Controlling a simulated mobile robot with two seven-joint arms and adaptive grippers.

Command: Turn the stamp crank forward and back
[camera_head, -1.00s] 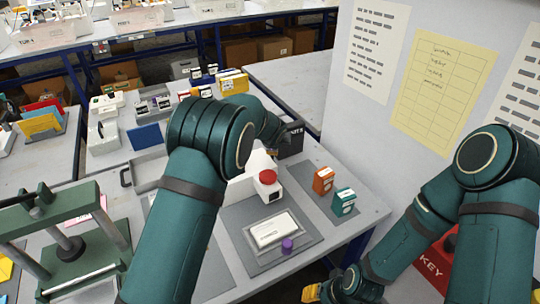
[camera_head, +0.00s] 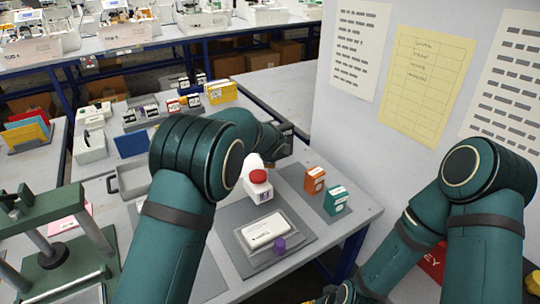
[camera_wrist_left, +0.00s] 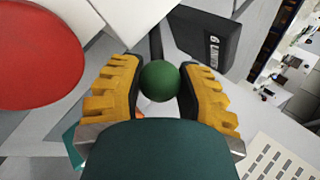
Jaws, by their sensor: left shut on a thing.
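My left gripper (camera_wrist_left: 162,88) is shut on a green ball knob (camera_wrist_left: 159,78) at the end of a dark rod, which I take as the stamp crank. In the head view my left forearm hides the knob and fingers. The stamp, a white body (camera_head: 258,190) with a round red cap (camera_head: 258,176), stands right of my left forearm. The red cap (camera_wrist_left: 38,55) also fills the left of the left wrist view. A white card (camera_head: 263,231) lies on a grey plate in front of the stamp. My right gripper (camera_head: 332,297) is barely visible at the bottom edge; its opening is unclear.
A purple knob (camera_head: 280,245) sits by the card. An orange box (camera_head: 314,180) and a teal box (camera_head: 336,200) stand to the right. A black box (camera_wrist_left: 215,42) is close beyond the knob. A green press (camera_head: 55,250) stands at left. A notice panel (camera_head: 330,125) rises at right.

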